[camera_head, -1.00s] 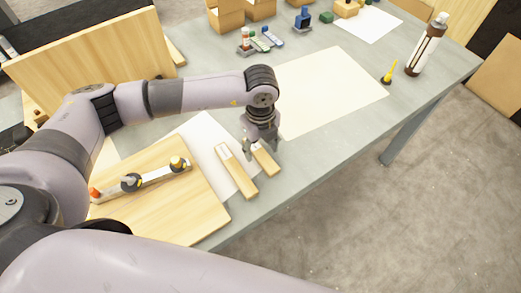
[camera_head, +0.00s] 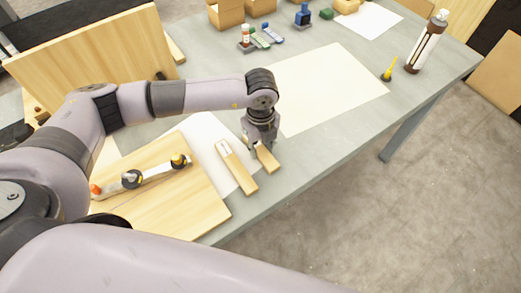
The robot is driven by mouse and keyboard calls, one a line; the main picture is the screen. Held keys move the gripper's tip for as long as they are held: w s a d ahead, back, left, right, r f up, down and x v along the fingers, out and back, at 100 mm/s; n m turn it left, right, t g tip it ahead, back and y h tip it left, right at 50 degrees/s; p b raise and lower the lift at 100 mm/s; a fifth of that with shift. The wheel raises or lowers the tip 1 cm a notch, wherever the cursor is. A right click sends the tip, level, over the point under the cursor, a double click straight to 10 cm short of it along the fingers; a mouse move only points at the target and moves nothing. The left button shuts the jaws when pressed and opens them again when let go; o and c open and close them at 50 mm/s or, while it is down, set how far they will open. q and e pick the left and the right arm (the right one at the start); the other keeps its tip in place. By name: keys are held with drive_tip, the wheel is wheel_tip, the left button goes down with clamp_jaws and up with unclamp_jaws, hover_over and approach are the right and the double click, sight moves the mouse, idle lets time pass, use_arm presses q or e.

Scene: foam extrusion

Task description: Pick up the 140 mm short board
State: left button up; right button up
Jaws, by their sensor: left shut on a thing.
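The short wooden board (camera_head: 267,160) is at the table's front edge, partly covered by my left gripper (camera_head: 260,148). My left gripper points down and is shut on this board near its far end. I cannot tell whether the board is clear of the table. A longer wooden board (camera_head: 237,168) with a pale label lies just to its left, close beside it. My right gripper is not in view.
A wooden panel (camera_head: 165,210) with a metal bar and dark knobs lies to the left. A white sheet (camera_head: 207,142) lies beneath the boards' area. A large cream sheet (camera_head: 325,88) lies behind to the right. A bottle (camera_head: 427,45) and yellow tool (camera_head: 389,68) stand farther right.

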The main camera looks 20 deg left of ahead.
use_arm(q)
drive_tip(key=shift+c, duration=1.2)
